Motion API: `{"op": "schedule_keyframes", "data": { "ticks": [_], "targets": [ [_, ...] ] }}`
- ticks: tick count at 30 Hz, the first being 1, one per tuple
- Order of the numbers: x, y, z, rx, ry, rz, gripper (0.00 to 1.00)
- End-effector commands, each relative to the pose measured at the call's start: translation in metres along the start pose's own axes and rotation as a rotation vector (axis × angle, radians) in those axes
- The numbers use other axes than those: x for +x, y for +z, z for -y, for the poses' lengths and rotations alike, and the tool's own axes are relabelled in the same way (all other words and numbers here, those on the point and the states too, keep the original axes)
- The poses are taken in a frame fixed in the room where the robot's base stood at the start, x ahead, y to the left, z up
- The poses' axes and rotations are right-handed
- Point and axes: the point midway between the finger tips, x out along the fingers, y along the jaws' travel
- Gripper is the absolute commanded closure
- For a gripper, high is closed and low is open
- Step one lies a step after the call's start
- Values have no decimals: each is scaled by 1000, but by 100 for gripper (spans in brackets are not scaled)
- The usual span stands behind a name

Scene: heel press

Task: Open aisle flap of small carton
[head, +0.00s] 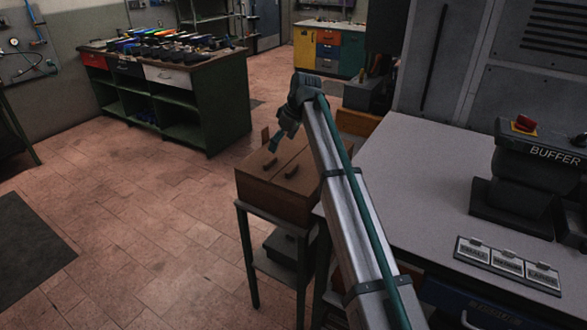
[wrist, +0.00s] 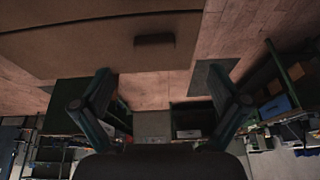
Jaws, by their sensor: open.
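The small carton (head: 270,200) is a brown box on a small dark stand. Its top shows two panels with a seam between them, each with a small dark raised tab; the left panel (head: 258,163) lies on the open-floor side. Both panels look flat. A small brown piece (head: 265,136) stands upright at the far edge. My gripper (head: 275,142) is above the carton's far part, its teal fingers pointing down and left. In the wrist view my gripper (wrist: 160,74) is open and empty, fingers wide apart, with the carton top (wrist: 80,50) and one tab (wrist: 154,40) ahead.
The stand (head: 249,262) has a lower shelf with a dark object. A grey table (head: 410,170) with a BUFFER machine (head: 527,165) is at right. My arm crosses over its near left side. Open tiled floor (head: 130,215) lies left, with a green workbench (head: 190,115) behind.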

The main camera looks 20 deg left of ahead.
Motion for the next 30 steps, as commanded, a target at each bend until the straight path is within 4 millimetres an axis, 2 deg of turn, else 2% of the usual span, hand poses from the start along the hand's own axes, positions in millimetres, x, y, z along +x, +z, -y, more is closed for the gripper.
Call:
{"op": "schedule_keyframes", "data": {
  "ticks": [1,5,11,22,30],
  "targets": [
    [3,-13,-2,-19,7,-9,2],
    [5,-22,-1,-39,14,-17,2],
    [27,-22,0,-39,13,-16,2],
    [87,-22,-2,-37,13,-15,2],
    [107,-23,-2,-37,14,-16,2]
  ]
}}
